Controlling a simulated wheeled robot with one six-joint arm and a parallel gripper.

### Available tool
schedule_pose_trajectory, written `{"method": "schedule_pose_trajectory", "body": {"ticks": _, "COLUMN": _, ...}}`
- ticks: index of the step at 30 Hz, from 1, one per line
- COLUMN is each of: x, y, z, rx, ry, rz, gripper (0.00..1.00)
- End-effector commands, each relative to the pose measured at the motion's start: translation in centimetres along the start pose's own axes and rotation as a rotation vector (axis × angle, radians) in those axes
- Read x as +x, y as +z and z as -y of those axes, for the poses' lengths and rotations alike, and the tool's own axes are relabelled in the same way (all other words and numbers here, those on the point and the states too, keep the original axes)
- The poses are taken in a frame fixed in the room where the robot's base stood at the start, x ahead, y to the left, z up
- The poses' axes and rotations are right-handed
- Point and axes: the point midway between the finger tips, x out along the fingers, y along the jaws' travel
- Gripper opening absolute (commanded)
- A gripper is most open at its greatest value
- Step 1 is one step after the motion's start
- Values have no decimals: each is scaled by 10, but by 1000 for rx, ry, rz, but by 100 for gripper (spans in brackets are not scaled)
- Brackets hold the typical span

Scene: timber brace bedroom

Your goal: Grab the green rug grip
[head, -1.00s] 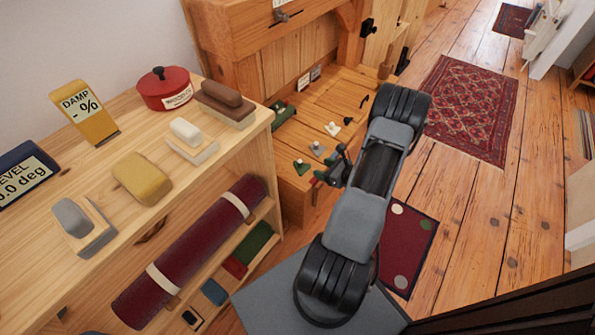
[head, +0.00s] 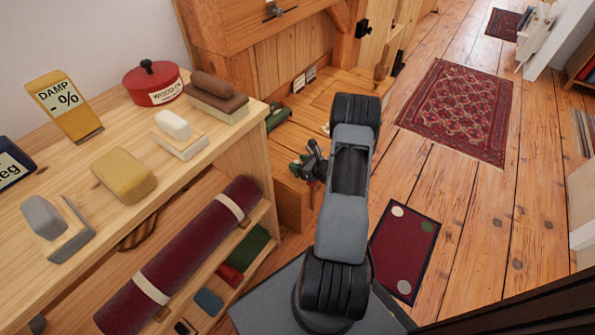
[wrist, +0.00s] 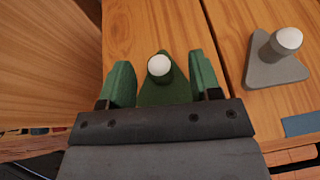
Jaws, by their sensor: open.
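The green rug grip (wrist: 165,92), a dark green triangular base with a white round knob, sits on the wooden bench top in the wrist view. My gripper (wrist: 159,62) is open, with one green finger on each side of the grip. Gaps show between the fingers and the grip, and its near part is hidden behind the gripper body. In the head view my gripper (head: 305,168) is over the front corner of the bench, and the grip cannot be told clearly from the fingers there.
A grey grip (wrist: 275,62) with a white knob stands to the right on the bench, a blue piece (wrist: 302,123) nearer. A wooden panel (wrist: 45,60) rises close on the left. The shelf unit (head: 255,125) holds brushes, a red pot (head: 152,85) and a rolled rug (head: 185,255).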

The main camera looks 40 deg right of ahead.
Motion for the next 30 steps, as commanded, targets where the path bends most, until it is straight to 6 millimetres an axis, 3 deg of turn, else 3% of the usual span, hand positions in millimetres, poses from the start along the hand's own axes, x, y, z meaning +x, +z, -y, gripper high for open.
{"method": "schedule_pose_trajectory", "body": {"ticks": 4, "x": 15, "y": -1, "z": 0, "rx": -1, "ry": 0, "rz": 0, "gripper": 58}}
{"method": "schedule_pose_trajectory", "body": {"ticks": 13, "x": 18, "y": 0, "z": 0, "rx": 0, "ry": 0, "rz": -1, "gripper": 58}}
{"method": "schedule_pose_trajectory", "body": {"ticks": 30, "x": 17, "y": -1, "z": 0, "rx": 1, "ry": -1, "rz": -2, "gripper": 5}}
